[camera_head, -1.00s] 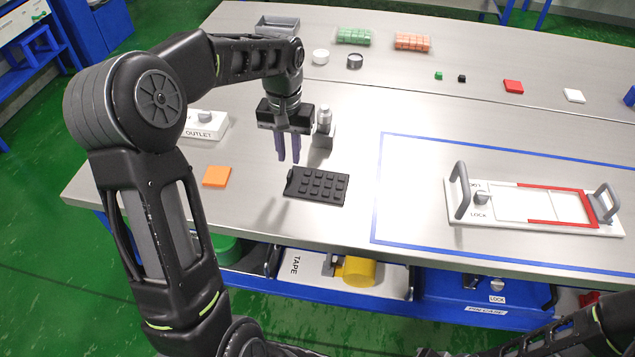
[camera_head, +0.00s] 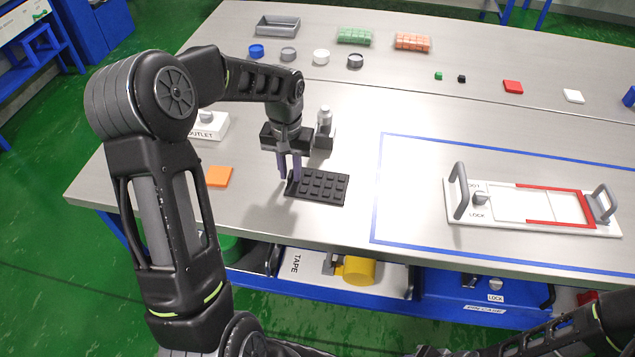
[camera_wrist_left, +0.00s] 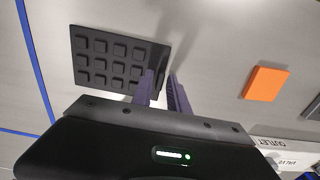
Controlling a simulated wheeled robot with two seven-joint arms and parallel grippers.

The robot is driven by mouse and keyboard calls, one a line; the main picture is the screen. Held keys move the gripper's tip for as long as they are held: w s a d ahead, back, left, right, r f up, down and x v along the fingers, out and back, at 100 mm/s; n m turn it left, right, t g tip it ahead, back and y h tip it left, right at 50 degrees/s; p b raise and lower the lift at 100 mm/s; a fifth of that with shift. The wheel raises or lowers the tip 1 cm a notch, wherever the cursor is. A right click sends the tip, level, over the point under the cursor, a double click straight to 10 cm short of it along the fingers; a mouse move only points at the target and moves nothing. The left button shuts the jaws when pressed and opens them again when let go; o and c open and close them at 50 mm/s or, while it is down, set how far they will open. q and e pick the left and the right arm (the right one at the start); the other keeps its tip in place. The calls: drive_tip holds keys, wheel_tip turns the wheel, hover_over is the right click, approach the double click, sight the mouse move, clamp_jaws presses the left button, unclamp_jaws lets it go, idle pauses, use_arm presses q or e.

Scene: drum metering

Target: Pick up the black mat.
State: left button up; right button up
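The black mat (camera_head: 318,187) lies flat on the table, with rows of raised square pads. It also shows in the left wrist view (camera_wrist_left: 112,62). My left gripper (camera_head: 289,178) points down at the mat's left edge in the head view. Its two purple fingers are a little apart, with a gap between them in the left wrist view (camera_wrist_left: 165,82). One finger overlaps the mat's edge and the other is just outside it. I cannot tell whether the fingertips touch the mat. Part of that edge is hidden by the fingers.
An orange square (camera_head: 219,176) lies left of the mat. The outlet block (camera_head: 209,128) and a metal cylinder on a grey block (camera_head: 324,128) stand behind. A white board with handles (camera_head: 530,205) lies right, inside a blue outline. The table's front edge is close to the mat.

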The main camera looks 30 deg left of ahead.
idle(0.4)
use_arm(q)
clamp_jaws()
idle(1.3)
